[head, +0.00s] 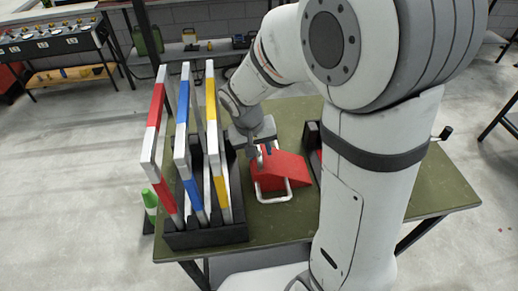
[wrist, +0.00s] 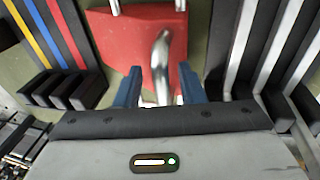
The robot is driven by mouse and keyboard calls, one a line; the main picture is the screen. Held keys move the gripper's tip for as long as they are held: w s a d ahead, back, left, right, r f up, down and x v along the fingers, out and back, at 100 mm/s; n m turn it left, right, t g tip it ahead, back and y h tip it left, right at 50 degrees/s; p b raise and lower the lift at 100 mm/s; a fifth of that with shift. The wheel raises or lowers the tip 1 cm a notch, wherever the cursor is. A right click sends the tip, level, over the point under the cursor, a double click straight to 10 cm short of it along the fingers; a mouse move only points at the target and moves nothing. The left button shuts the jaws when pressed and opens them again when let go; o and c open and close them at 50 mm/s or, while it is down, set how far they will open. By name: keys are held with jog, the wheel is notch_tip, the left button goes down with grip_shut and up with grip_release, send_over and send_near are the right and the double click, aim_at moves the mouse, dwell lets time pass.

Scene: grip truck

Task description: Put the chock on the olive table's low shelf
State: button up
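The chock (head: 283,172) is a red wedge with pale metal handles, lying on the olive table's top (head: 420,190). In the wrist view the chock (wrist: 120,40) fills the upper middle. My gripper (head: 264,150) is at the chock's left side, partly hidden by my own arm. In the wrist view its two blue fingers (wrist: 160,82) stand apart, with a bent metal handle (wrist: 162,60) between them. I see a gap beside the handle, so the fingers do not clamp it. A grey surface (head: 245,260) shows under the table's front edge; it may be the low shelf, mostly hidden.
A black rack (head: 207,237) holding tall red, blue and yellow striped frames (head: 190,140) stands close left of the chock. A dark holder (head: 309,140) stands close right, partly behind my arm. A green-topped object (head: 150,203) is left of the rack. Workbenches (head: 50,45) line the back.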

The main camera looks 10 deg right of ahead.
jog(key=w+v, duration=0.1)
jog(key=v, duration=0.6)
jog(key=s+d+r+t+y, duration=0.1)
jog(key=s+d+r, duration=0.1)
jog(key=s+d, duration=0.2)
jog(key=s+d+r+y, duration=0.1)
jog(key=s+d, duration=0.3)
jog(key=s, duration=0.6)
jog(key=shift+s+d+r+t, duration=0.2)
jog(key=shift+d+r+t, duration=0.2)
jog(key=shift+r, duration=0.1)
